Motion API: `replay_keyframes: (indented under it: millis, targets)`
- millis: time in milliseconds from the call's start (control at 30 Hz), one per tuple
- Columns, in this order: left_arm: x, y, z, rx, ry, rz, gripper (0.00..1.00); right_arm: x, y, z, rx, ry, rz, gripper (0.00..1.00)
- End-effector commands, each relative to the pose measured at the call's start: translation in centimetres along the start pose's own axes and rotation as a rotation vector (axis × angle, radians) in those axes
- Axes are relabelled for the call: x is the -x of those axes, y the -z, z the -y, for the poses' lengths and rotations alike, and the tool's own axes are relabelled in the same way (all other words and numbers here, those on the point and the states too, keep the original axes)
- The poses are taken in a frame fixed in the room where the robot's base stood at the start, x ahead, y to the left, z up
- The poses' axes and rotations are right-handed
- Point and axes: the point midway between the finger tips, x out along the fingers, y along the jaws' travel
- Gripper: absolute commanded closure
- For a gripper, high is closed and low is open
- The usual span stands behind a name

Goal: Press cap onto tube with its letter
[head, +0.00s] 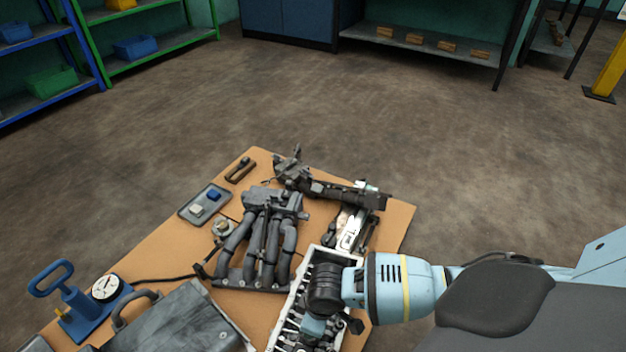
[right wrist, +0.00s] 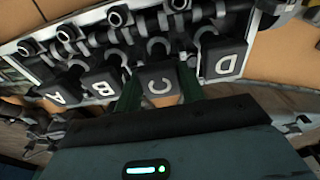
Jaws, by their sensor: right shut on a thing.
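My right gripper (head: 316,326) reaches down over the white-edged engine part (head: 300,285) at the front of the table. In the right wrist view its two dark green fingers (right wrist: 160,88) stand on either side of a dark piece lettered C (right wrist: 158,84) and are shut on it. Dark pieces lettered A (right wrist: 60,97), B (right wrist: 103,88) and D (right wrist: 224,64) stand in the same row, with grey tubes (right wrist: 158,48) behind. Whether the C piece is seated on its tube cannot be told. My left gripper is not in view.
A dark tray (head: 186,213) holds a blue and a pale block. Grey manifold pipes (head: 265,240), a blue hand pump (head: 70,300) with a gauge, and a grey case (head: 175,325) crowd the table (head: 393,225). The floor beyond is clear.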

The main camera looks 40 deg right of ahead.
Motion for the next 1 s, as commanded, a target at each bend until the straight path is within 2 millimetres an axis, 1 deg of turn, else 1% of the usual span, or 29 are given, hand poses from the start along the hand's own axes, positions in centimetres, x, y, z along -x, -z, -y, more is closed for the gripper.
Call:
replay_keyframes:
  millis: [333,700,1000]
  targets:
    - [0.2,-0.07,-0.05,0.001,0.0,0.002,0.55,0.07,0.05,0.01,0.0,0.0,-0.001,0.83]
    - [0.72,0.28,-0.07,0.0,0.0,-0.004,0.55,0.11,0.08,0.01,-0.002,0.0,-0.001,0.83]
    - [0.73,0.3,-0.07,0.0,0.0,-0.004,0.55,0.03,0.06,0.0,-0.001,0.0,-0.001,0.83]
